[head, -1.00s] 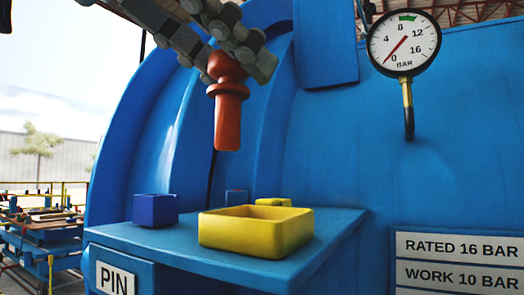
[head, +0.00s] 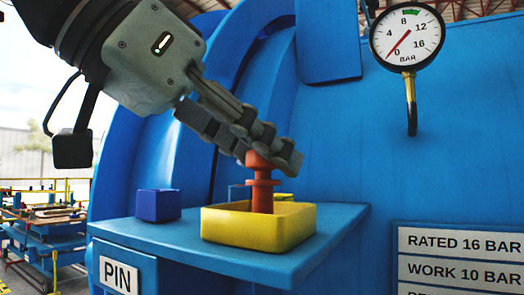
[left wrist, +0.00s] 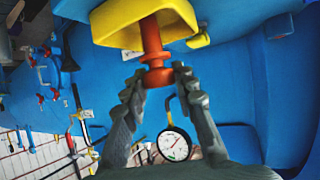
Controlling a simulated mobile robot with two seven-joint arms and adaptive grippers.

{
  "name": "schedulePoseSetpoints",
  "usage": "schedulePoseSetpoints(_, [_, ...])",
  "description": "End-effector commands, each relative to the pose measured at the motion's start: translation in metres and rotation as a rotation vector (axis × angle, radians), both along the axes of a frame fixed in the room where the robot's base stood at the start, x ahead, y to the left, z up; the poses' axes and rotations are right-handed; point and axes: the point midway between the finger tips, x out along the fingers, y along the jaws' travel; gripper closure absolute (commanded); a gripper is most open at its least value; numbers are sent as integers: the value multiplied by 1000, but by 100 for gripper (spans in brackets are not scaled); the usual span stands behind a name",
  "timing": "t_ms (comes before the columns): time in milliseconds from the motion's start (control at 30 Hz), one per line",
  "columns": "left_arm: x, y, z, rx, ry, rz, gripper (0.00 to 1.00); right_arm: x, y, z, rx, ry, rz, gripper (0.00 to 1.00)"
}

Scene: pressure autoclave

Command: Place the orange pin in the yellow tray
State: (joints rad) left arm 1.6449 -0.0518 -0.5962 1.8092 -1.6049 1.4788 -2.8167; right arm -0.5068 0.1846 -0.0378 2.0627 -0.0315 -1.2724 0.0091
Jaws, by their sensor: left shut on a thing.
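The orange pin (head: 262,190) is upright, with its lower end inside the yellow tray (head: 258,228), hidden behind the tray's front wall. I cannot tell whether it touches the tray floor. My left gripper (head: 270,155) is shut on the pin's top, above the tray. In the left wrist view the pin (left wrist: 153,50) runs from between the fingers (left wrist: 158,75) into the yellow tray (left wrist: 105,25). My right gripper is not in view.
The tray stands on a blue shelf (head: 150,233) labelled PIN. A dark blue block (head: 158,205) is left of the tray, and a small yellow object (head: 284,197) is behind it. A pressure gauge (head: 407,35) is mounted at the upper right.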

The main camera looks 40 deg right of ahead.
Motion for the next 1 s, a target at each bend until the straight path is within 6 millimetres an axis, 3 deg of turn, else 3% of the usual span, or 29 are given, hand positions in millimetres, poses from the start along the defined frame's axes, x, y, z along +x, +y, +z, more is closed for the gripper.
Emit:
schedulePoseSetpoints(100, [0,0,-2,-1,0,0,100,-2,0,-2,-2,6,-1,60])
schedulePoseSetpoints(133, [0,0,-2,0,0,0,72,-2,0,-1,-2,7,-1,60])
schedulePoseSetpoints(300, [0,0,-2,0,0,0,52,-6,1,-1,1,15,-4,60])
schedulePoseSetpoints(667, [0,0,2,0,0,0,52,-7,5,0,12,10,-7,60])
schedulePoseSetpoints(1000, [1,58,32,-1,-2,4,52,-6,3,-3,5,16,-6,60])
